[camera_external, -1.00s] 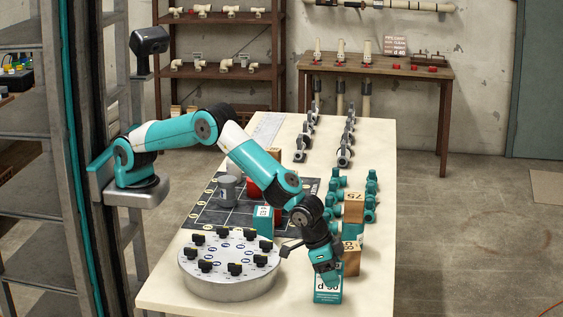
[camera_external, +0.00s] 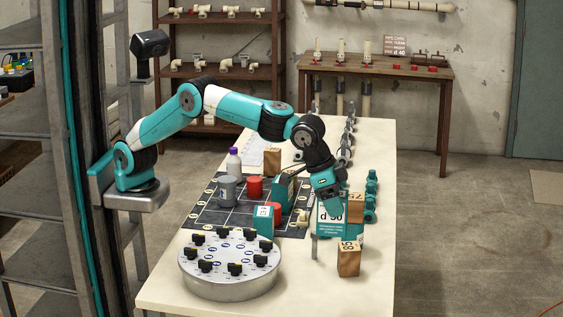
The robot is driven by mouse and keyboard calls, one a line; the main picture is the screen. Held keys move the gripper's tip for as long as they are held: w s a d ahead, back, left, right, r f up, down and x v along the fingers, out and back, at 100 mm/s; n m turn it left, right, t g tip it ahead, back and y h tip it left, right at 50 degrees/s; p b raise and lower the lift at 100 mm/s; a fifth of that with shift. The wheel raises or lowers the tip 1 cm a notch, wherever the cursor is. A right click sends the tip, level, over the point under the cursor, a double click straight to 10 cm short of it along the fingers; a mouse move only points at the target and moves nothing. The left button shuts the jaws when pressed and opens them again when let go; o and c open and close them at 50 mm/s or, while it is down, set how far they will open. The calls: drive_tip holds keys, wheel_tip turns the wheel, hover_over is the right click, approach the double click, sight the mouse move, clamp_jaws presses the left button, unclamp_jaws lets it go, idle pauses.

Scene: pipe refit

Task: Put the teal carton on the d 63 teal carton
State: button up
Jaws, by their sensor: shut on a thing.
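My gripper (camera_external: 327,205) is shut on a teal carton (camera_external: 331,227) with a white front marked d 50. It holds the carton over the right part of the table, beside the wooden blocks. Other teal cartons stand on the dark gridded mat: one at its front edge (camera_external: 263,221), and one farther back (camera_external: 284,192), partly behind my arm. I cannot read a d 63 mark on any carton. The fingertips are largely hidden by the wrist and the held carton.
Wooden blocks (camera_external: 349,261) stand near the right table edge. A round grey plate with black knobs (camera_external: 230,282) fills the front left. A purple-capped bottle (camera_external: 234,166), a grey can (camera_external: 228,189) and a red cylinder (camera_external: 255,187) stand mid-table.

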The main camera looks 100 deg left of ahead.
drive_tip(key=shift+a+r, duration=0.2)
drive_tip(key=shift+r, duration=0.15)
drive_tip(key=s+a+r+n+g+y+p, duration=0.15)
drive_tip(key=s+a+r+n+p, duration=0.25)
drive_tip(key=s+a+n, duration=0.4)
drive_tip(key=s+a+r+n+g+y+p, duration=0.1)
drive_tip(key=s+a+r+n+y+p, duration=0.2)
drive_tip(key=s+a, duration=0.55)
drive_tip(key=s+a+r+n+g+p, duration=0.2)
drive_tip(key=s+a+r+n+p, duration=0.35)
drive_tip(key=a, duration=0.55)
drive_tip(key=shift+n, duration=0.65)
drive_tip(key=f, duration=1)
drive_tip(key=f+p, duration=0.1)
drive_tip(key=f, duration=1)
drive_tip(key=shift+s+a+f, duration=0.1)
drive_tip(key=shift+s+f, duration=0.1)
drive_tip(key=shift+f, duration=0.1)
drive_tip(key=shift+f+b, duration=0.55)
drive_tip(key=shift+f, duration=0.05)
drive_tip(key=o, duration=1.1)
drive_tip(key=shift+r, duration=0.1)
